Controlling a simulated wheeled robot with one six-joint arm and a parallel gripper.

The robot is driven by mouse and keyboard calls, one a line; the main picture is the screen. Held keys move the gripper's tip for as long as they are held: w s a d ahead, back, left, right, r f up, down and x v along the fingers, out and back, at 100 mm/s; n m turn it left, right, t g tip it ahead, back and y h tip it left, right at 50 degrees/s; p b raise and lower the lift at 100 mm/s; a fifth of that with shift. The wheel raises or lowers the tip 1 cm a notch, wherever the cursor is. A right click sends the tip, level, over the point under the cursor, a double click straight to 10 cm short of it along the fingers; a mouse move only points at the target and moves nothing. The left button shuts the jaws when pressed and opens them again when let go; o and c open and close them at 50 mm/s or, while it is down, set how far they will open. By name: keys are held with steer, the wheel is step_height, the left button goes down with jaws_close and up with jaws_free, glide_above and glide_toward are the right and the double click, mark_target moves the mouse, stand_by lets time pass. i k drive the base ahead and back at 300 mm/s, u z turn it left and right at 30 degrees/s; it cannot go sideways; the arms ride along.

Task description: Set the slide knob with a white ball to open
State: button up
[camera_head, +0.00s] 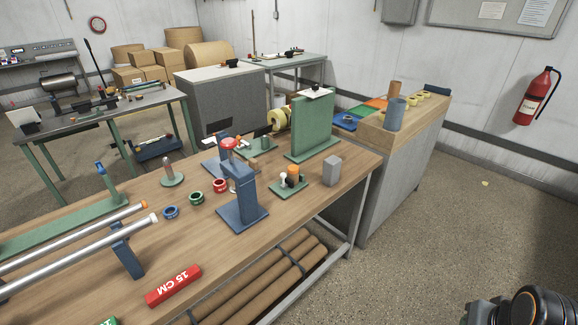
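A small knob with a white ball (283,177) stands on a small green base plate (288,193) near the right end of the wooden workbench (330,195). An orange-topped part and a dark part stand close beside it on the same plate. The knob is too small to tell its slide position. Dark, rounded parts of my arm show at the bottom right corner, well away from the bench. My gripper itself is not in view.
A blue stand with a red top (240,190) is just left of the plate, a grey block (332,170) just right. A tall green panel (314,128) rises behind. A wooden-topped cabinet (425,118) adjoins the bench. Floor (450,220) at right is clear.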

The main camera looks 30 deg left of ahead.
mark_target(287, 182)
steer(key=u, duration=0.4)
steer(key=i, duration=0.85)
steer(key=u, duration=1.3)
steer(key=i, duration=0.55)
steer(key=u, duration=0.55)
